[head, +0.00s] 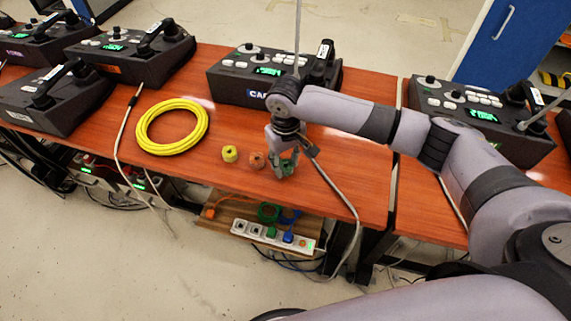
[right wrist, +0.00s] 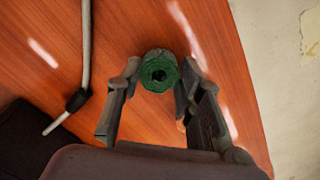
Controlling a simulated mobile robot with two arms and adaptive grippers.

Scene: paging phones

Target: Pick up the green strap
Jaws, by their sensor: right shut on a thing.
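The green strap (head: 289,163) is a small rolled coil at the front edge of the wooden table (head: 215,190). My right gripper (head: 283,167) points down over it, with its fingers on either side and partly hiding it. In the right wrist view the green strap (right wrist: 159,71) sits between the fingertips of the right gripper (right wrist: 160,75), its round end facing the camera. The gripper is shut on it. I cannot tell whether the strap is lifted off the table. My left gripper is not in view.
An orange strap roll (head: 257,160) sits just left of the gripper, with a yellow roll (head: 229,154) beside it. A yellow cable coil (head: 172,126) lies further left. A paging phone (head: 235,83) stands behind. A power strip (head: 275,236) is below the table edge.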

